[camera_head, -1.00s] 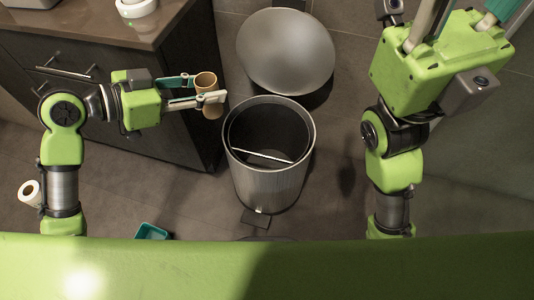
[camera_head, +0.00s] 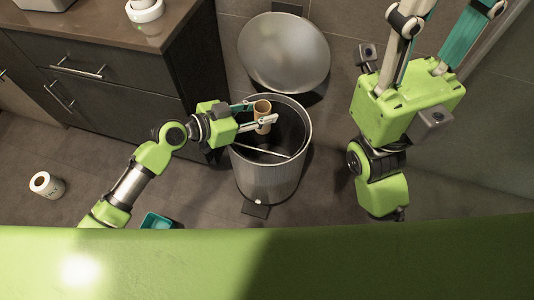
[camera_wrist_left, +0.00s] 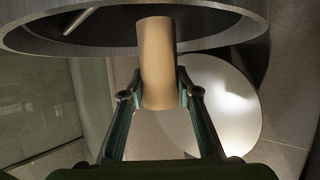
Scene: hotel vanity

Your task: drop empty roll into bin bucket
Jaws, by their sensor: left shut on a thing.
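The empty roll (camera_head: 262,110) is a brown cardboard tube. My left gripper (camera_head: 262,113) is shut on it and holds it over the mouth of the bin bucket. In the left wrist view the roll (camera_wrist_left: 157,62) stands between the two fingers (camera_wrist_left: 158,92), with the bin rim (camera_wrist_left: 225,12) around it. The bin bucket (camera_head: 270,180) is a grey metal cylinder with its round lid (camera_head: 284,52) open behind it. A thin bar crosses its dark inside. My right gripper (camera_head: 452,45) is at the upper right, away from the bin; its fingertips are cut off by the frame.
A dark vanity cabinet (camera_head: 110,70) with drawers stands at the left. A white paper roll (camera_head: 46,185) lies on the floor at the left. A small teal container (camera_head: 155,221) is on the floor in front. The floor right of the bin is clear.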

